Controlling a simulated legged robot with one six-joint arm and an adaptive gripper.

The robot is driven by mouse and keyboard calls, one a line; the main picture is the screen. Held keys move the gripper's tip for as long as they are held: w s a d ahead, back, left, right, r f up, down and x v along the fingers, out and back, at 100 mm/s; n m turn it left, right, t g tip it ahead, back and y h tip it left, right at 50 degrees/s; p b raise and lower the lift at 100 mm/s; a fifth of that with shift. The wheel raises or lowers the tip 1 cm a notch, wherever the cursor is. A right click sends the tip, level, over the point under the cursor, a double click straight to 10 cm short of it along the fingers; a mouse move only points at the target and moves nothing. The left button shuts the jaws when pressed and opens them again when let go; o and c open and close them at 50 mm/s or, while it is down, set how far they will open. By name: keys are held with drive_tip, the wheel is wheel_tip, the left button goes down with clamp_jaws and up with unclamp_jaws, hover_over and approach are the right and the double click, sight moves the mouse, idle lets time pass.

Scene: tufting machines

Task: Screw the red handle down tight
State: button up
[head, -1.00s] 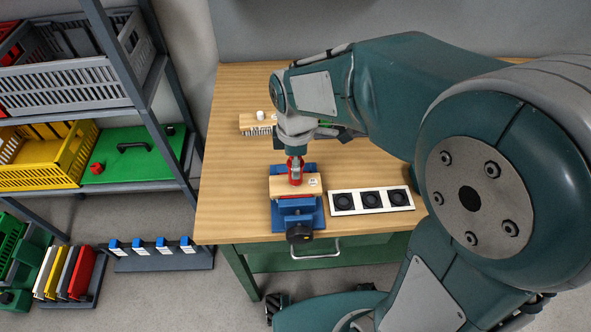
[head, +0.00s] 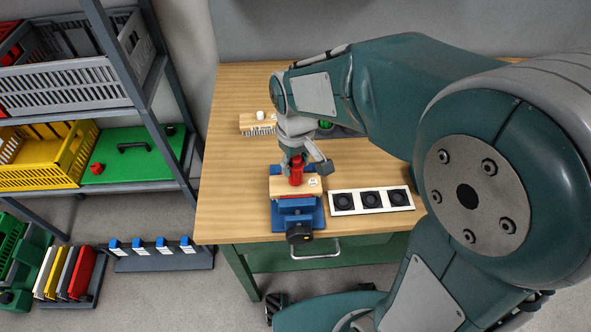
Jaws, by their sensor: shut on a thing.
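The red handle (head: 296,173) stands upright on a light wooden block (head: 288,187). The block sits in a blue vise (head: 311,215) with a black knob (head: 299,233) at its front. My gripper (head: 295,163) points down from above and is shut on the handle. Its grey parts partly hide the handle's upper end. The thread under the handle is hidden, so I cannot tell how tightly it sits. A small white round piece (head: 313,182) lies on the block, right of the handle.
A white panel with three black round sockets (head: 371,201) lies right of the vise. A wooden brush (head: 257,126) and a partly hidden green item (head: 326,125) lie behind. My arm covers the table's right. The wooden table (head: 228,185) is clear at left. A shelf (head: 122,187) stands beyond.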

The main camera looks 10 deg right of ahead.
drive_tip(key=m, duration=0.6)
drive_tip(key=shift+s+f, duration=0.1)
drive_tip(key=shift+f, duration=0.05)
drive_tip(key=o, duration=0.9)
